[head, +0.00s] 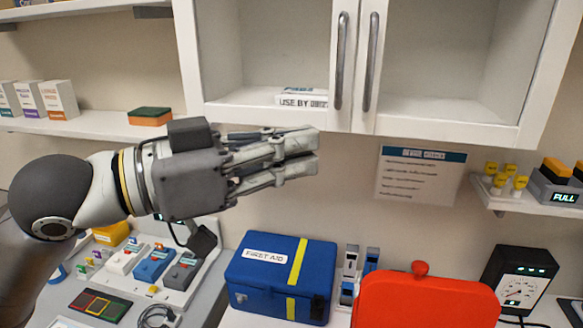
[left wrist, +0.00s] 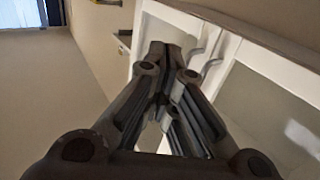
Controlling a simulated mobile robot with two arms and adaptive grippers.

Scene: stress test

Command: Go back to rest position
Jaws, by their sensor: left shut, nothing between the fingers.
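My left gripper (head: 318,152) reaches in from the left in the head view, in front of the lower edge of the white wall cabinet (head: 470,125). Its fingers are shut and hold nothing. In the left wrist view the closed fingers (left wrist: 165,50) point up with the cabinet doors behind them. My right gripper is not seen in either view.
A blue first aid box (head: 270,275) stands below the gripper. A red case (head: 425,300) is right of it. A shelf with small boxes (head: 58,97) and a sponge (head: 150,116) is at the left. A gauge device (head: 518,278) stands at the right.

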